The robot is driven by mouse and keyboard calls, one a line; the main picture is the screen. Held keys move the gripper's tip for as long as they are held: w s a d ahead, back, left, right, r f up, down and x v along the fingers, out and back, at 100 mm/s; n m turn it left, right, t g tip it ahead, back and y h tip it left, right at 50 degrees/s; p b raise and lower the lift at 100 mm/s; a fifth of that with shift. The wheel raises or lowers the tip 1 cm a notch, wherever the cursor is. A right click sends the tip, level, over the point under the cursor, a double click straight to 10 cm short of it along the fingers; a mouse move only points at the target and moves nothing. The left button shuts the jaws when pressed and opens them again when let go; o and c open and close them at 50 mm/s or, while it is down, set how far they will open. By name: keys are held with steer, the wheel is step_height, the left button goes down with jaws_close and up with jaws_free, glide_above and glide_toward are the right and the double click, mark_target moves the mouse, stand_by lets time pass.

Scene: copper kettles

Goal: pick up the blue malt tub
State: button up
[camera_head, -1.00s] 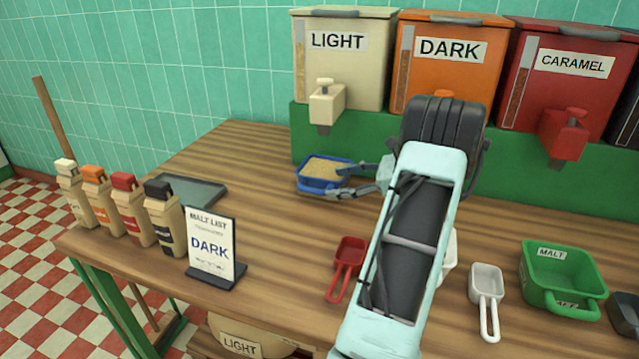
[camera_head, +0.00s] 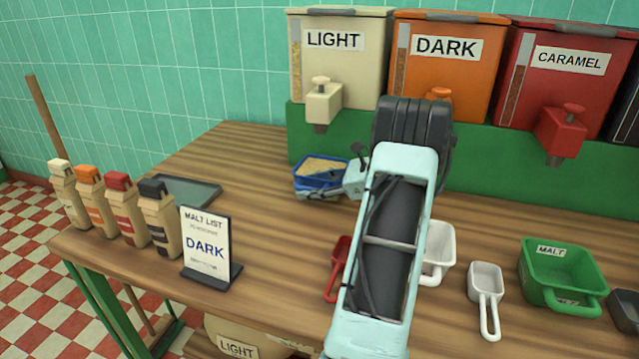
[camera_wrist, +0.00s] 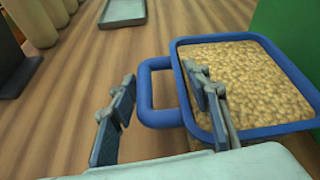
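The blue malt tub (camera_head: 318,181) stands on the wooden counter below the LIGHT dispenser, filled with pale grain. In the wrist view, its blue rim (camera_wrist: 285,62) is at the right, and its looped handle (camera_wrist: 147,97) points left. My gripper (camera_wrist: 160,73) is open. Its left finger is outside the handle, and its right finger overlaps the tub's near-left rim and grain. The handle lies between the fingers in the picture. I cannot tell whether either finger touches the tub. In the head view, my gripper (camera_head: 337,184) is at the tub's right and front, partly hidden by my arm.
The LIGHT dispenser (camera_head: 338,65) and green stand (camera_head: 510,185) are behind the tub. A grey tray (camera_head: 192,190), several bottles (camera_head: 125,210) and a DARK sign (camera_head: 207,245) are left. A red scoop (camera_head: 338,265), white scoops (camera_head: 486,285) and green tub (camera_head: 560,270) are nearer or right.

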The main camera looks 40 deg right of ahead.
jaws_close()
steer(key=shift+r, duration=0.1)
steer(key=shift+r, duration=0.1)
